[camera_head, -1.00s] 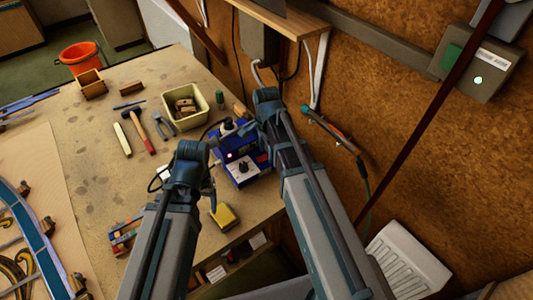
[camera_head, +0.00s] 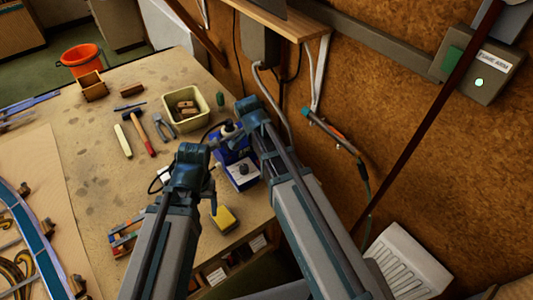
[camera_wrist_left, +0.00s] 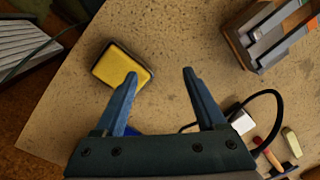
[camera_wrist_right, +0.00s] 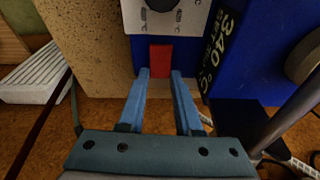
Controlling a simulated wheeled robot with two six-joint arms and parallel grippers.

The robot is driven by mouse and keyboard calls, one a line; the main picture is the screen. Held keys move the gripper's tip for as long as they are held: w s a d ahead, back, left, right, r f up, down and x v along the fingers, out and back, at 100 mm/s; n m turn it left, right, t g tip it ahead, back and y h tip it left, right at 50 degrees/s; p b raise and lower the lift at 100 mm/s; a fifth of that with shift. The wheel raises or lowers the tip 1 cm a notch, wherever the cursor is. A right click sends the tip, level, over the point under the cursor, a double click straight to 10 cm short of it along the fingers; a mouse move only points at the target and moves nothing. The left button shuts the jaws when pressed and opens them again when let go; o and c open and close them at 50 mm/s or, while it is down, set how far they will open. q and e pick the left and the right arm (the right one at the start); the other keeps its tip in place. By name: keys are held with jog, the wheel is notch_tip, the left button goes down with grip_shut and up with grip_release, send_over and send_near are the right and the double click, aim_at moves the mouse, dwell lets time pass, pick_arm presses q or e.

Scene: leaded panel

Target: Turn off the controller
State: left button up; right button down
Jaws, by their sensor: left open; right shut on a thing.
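The controller (camera_head: 241,174) is a blue box on the bench with a pale front panel and a dial. My right arm partly hides it in the head view. My left gripper (camera_wrist_left: 160,73) is open and empty above the bench, beside a yellow sponge (camera_wrist_left: 122,66). I cannot read the switch's position.
The sponge in its dark tray (camera_head: 223,219) lies near the bench edge. A cream bin (camera_head: 186,106), a hammer (camera_head: 138,131) and pliers (camera_head: 164,124) lie farther back. A wall box with a green light (camera_head: 479,84) is at upper right.

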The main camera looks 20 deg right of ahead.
dwell(0.3)
jog(key=c, duration=0.6)
grip_release()
jog(key=shift+a+r, duration=0.1)
pick_arm(q)
notch_tip(320, 180, up, 13)
jog(key=p, duration=1.3)
jog(key=shift+r, duration=0.15)
pick_arm(e)
jog(key=v, duration=1.3)
jog(key=shift+a+r, duration=0.25)
jog(key=shift+a, duration=0.05)
jog(key=shift+s, duration=0.1)
